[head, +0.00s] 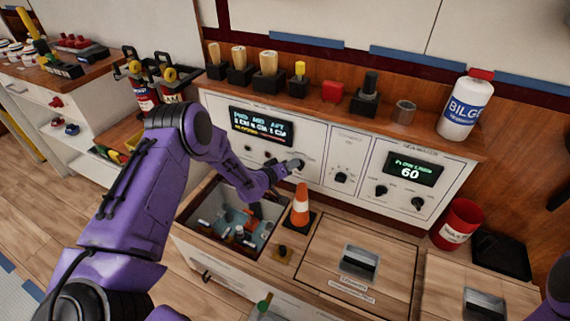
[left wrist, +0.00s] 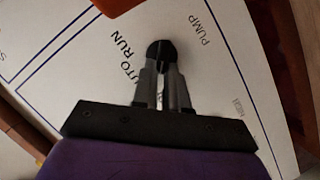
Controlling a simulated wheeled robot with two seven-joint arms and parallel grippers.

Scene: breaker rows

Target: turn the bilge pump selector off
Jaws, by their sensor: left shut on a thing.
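My left gripper (head: 296,165) reaches the white control panel below the left display, and its arm comes in from the left. In the left wrist view, the gripper (left wrist: 162,88) is shut on a round black knob (left wrist: 161,52), the selector. The knob sits on a white panel with blue lines, with "PUMP" and "AUTO RUN" lettering beside it. The gripper hides much of the knob and some labels, so I cannot tell which setting it points to. In the head view the knob is hidden behind the gripper. My right gripper is not in view.
An orange cone (head: 301,206) stands just below the left gripper, beside an open drawer (head: 197,239) of small items. Other black knobs (head: 341,178) are on the panel to the right. A white bilge bottle (head: 465,106) stands on the shelf above. A red bucket (head: 455,224) is at right.

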